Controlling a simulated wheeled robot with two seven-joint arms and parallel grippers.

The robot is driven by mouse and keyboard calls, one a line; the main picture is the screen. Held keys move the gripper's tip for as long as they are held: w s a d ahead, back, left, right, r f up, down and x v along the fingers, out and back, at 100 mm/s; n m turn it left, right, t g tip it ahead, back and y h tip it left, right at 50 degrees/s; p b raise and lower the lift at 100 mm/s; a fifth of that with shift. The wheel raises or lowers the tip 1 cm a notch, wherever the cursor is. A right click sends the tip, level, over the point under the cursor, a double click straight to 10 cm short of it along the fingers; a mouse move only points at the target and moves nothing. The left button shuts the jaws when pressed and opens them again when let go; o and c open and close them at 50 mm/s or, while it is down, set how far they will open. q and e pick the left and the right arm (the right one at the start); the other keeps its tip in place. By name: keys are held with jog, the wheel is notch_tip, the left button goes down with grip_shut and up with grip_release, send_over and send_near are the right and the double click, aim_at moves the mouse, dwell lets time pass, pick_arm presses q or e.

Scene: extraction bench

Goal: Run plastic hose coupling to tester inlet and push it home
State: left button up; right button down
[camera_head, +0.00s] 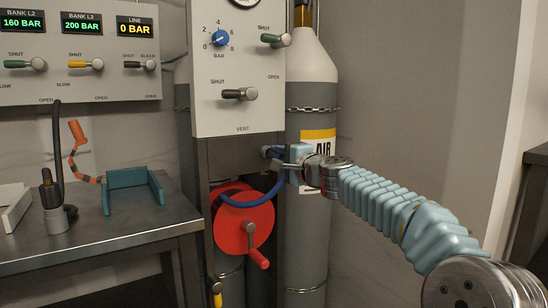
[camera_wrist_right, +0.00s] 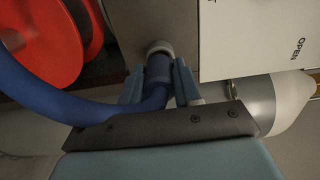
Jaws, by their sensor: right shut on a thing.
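My right gripper (camera_head: 284,160) is just below the tall white valve panel (camera_head: 238,70). In the right wrist view its two fingers (camera_wrist_right: 158,85) are shut around the end of a blue hose (camera_wrist_right: 60,103). The held end, where the coupling sits, points at a pale round fitting (camera_wrist_right: 160,47) on the metal face under the panel. They look in line and very close or touching; I cannot tell how far the end is seated. In the head view the blue hose (camera_head: 243,203) curves from the red reel (camera_head: 230,228) to the gripper. My left gripper is out of view.
The red reel's crank (camera_head: 251,240) sticks out below the hose. A grey AIR cylinder (camera_head: 307,235) stands behind my right wrist. On the left, a metal bench (camera_head: 110,222) holds a teal cradle (camera_head: 130,192), an orange coiled lead (camera_head: 77,150) and a black hose (camera_head: 57,150).

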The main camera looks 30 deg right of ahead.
jog(key=shift+s+d+b, duration=0.2)
jog(key=shift+s+b, duration=0.55)
jog(key=shift+s, duration=1.6)
jog(key=shift+s, duration=0.1)
jog(key=s+b, duration=0.2)
jog(key=s, duration=0.9)
jog(key=shift+s+d, duration=0.4)
jog(key=shift+d, duration=0.05)
jog(key=a+r+p, duration=0.1)
jog(key=a+p, duration=0.2)
jog(key=a, duration=0.7)
jog(key=shift+r, duration=0.15)
jog(key=shift+w, duration=0.1)
